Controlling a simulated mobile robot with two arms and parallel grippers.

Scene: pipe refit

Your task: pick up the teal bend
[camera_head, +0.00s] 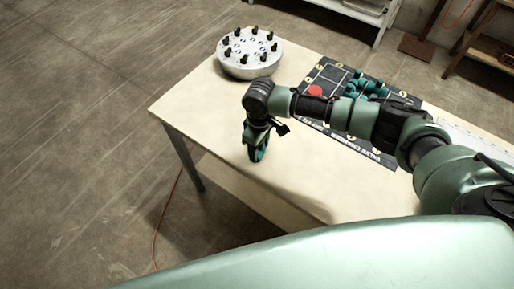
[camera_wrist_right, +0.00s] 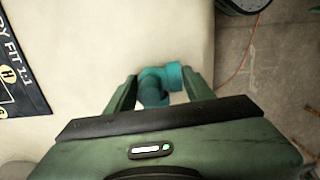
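The teal bend (camera_wrist_right: 160,82) shows in the right wrist view, lying on the pale table top between the two fingers of my right gripper (camera_wrist_right: 160,73). The fingers are spread on either side of it, and I cannot tell whether either one touches it. In the head view my right gripper (camera_head: 257,151) points down at the table near its left edge. There the bend is mostly hidden by the gripper and hard to tell apart from it. My left gripper is not in view.
A round silver flange (camera_head: 239,68) with several black studs stands at the table's back left corner. A dark printed mat (camera_head: 376,151) lies behind my right arm, with teal parts (camera_head: 366,87) and a red disc (camera_head: 314,91) on it. The table's front left is clear.

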